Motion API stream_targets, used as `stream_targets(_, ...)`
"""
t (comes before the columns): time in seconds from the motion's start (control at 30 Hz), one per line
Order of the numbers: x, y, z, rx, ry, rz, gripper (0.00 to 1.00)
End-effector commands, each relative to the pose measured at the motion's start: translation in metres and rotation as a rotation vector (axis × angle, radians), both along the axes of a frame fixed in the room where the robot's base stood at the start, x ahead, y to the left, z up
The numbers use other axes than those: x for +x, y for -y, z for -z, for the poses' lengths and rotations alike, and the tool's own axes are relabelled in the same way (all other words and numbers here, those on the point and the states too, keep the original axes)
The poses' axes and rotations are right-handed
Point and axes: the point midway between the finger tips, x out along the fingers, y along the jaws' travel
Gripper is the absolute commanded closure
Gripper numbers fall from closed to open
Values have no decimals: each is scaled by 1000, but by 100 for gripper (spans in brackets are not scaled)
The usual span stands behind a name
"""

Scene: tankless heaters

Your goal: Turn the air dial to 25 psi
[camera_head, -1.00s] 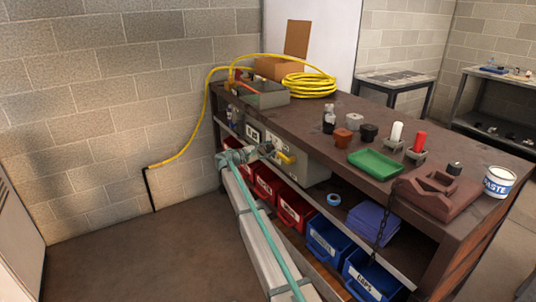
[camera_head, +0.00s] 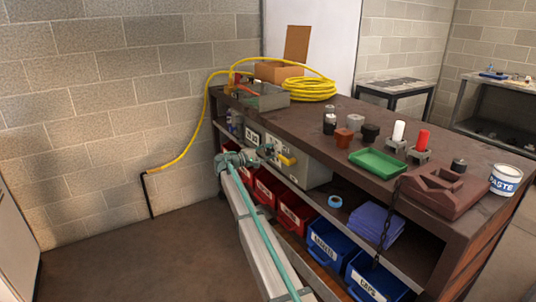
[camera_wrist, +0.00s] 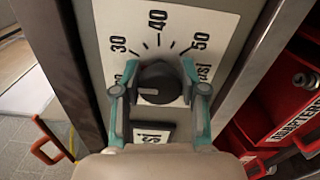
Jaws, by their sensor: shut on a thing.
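The air dial (camera_wrist: 160,82) is a round black knob on a pale scale plate (camera_wrist: 185,22) marked 30, 40 and 50 in the wrist view. A lower number at the left is partly hidden by a finger. A short pale mark on the knob's face points toward the left side. My gripper (camera_wrist: 158,90) is shut on the dial, with one teal finger on each side of it. In the head view my gripper (camera_head: 261,151) is at the front of the grey control box (camera_head: 313,168); the dial is too small to read there.
The box sits on the shelf under the brown workbench (camera_head: 340,110). A yellow handle (camera_head: 286,160) juts from it close to my gripper. Red bins (camera_head: 295,211) and blue bins (camera_head: 325,240) stand below. An orange handle (camera_wrist: 52,140) shows at the lower left in the wrist view.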

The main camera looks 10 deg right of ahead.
Motion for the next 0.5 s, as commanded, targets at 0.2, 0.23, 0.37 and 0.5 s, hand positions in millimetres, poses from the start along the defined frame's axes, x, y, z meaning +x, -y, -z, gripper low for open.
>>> stream_targets(0.2, 0, 0, 0, 1, 0, 0, 92)
stream_targets(0.23, 0, 0, 0, 1, 0, 0, 92)
stream_targets(0.37, 0, 0, 0, 1, -1, 0, 41)
stream_targets(0.5, 0, 0, 0, 1, -1, 0, 33)
